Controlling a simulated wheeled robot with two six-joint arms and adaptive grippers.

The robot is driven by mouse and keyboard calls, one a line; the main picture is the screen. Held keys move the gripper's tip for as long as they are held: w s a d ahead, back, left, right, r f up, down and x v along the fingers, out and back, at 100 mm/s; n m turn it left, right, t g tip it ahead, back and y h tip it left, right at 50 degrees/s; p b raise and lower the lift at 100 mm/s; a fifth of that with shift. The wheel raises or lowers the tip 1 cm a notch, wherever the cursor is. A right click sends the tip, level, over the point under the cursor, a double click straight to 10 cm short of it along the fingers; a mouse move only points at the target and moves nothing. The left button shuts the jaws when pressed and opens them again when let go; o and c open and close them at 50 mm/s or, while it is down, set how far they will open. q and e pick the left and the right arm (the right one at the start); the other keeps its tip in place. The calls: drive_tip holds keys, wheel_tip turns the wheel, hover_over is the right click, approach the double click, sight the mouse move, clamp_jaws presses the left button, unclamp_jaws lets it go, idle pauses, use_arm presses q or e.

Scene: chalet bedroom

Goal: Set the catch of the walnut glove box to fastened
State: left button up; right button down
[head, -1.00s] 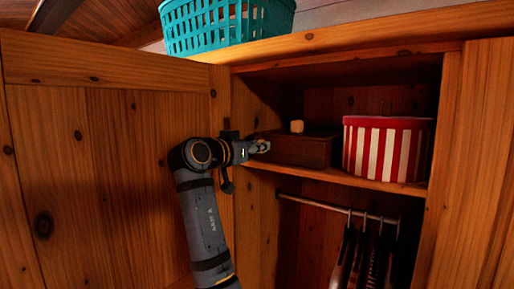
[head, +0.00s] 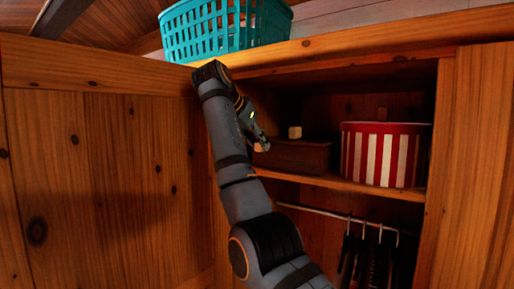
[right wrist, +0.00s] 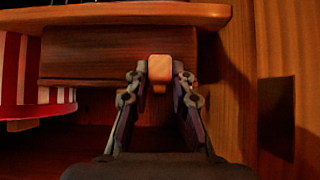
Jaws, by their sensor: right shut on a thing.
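The walnut glove box (head: 300,157) is a dark brown wooden box on the wardrobe shelf. It also shows in the right wrist view (right wrist: 100,55), where the scene appears upside down. A pale block (head: 294,132) shows at its top in the head view. My right gripper (head: 262,145) is at the box's left front. In the right wrist view its fingers (right wrist: 160,76) are shut on a tan block (right wrist: 160,67) at the box, which looks like the catch. I cannot tell if it is the pale block, or how the catch is set. My left gripper is not in view.
A red-and-white striped round box (head: 386,155) stands right of the glove box on the shelf (head: 350,186). Below hang a rail (head: 320,210) and dark hangers. A teal basket (head: 222,28) sits on top. The open wardrobe door (head: 110,150) is at the left.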

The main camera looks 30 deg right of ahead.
drive_tip(key=shift+d+g+y, duration=0.1)
drive_tip(key=shift+g+y, duration=0.2)
idle(0.4)
drive_tip(key=c, duration=1.2)
unclamp_jaws()
drive_tip(key=shift+w+d, duration=0.1)
drive_tip(key=shift+o, duration=0.2)
